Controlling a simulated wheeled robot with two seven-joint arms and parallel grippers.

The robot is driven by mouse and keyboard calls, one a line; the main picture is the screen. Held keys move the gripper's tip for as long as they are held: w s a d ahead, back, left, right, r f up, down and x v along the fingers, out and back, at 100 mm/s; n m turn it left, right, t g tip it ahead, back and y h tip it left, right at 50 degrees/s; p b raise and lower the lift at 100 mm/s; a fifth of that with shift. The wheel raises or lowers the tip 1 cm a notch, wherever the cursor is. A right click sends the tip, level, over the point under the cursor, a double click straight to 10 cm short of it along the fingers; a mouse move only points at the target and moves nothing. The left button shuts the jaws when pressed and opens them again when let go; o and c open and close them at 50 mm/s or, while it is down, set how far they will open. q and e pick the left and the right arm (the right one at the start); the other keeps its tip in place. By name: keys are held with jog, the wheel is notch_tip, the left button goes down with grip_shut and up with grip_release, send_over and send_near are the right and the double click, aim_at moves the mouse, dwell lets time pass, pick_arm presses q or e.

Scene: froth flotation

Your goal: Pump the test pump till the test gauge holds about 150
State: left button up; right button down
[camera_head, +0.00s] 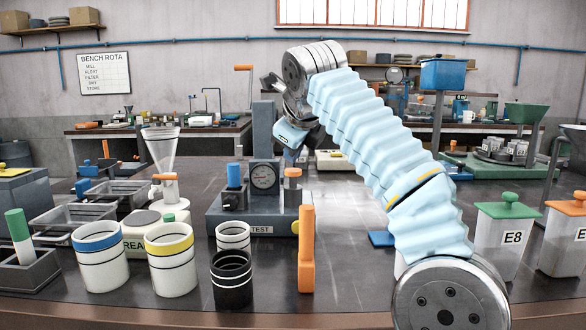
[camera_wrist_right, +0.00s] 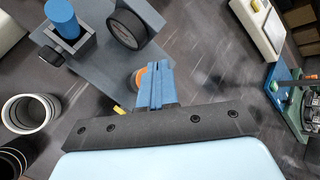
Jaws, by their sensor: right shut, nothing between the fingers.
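The grey test stand (camera_head: 225,213), labelled TEST, stands mid-bench. The round test gauge (camera_head: 264,178) is on its front; its needle is too small to read. A blue cylinder (camera_head: 234,175) stands at its left and an orange-topped post (camera_head: 292,173) at its right. My right gripper (camera_head: 292,158) is shut and empty just above the orange top, fingers pointing down. In the wrist view the shut blue fingers (camera_wrist_right: 154,68) partly cover the orange top (camera_wrist_right: 140,78); contact cannot be told. The gauge (camera_wrist_right: 127,29) also shows there. My left gripper is out of view.
An upright orange bar (camera_head: 306,250) stands in front of the stand. White cups with blue (camera_head: 100,262) and yellow (camera_head: 171,265) bands, a black cup (camera_head: 231,280) and a small white cup (camera_head: 233,236) stand front left. A lidded box E8 (camera_head: 503,240) is at right.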

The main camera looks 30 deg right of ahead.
aim_at(293, 171)
jog(key=shift+r+p, duration=1.1)
jog(key=shift+r, duration=0.35)
jog(key=shift+w+r, duration=0.15)
jog(key=shift+r, duration=0.75)
jog(key=shift+s+r, duration=0.2)
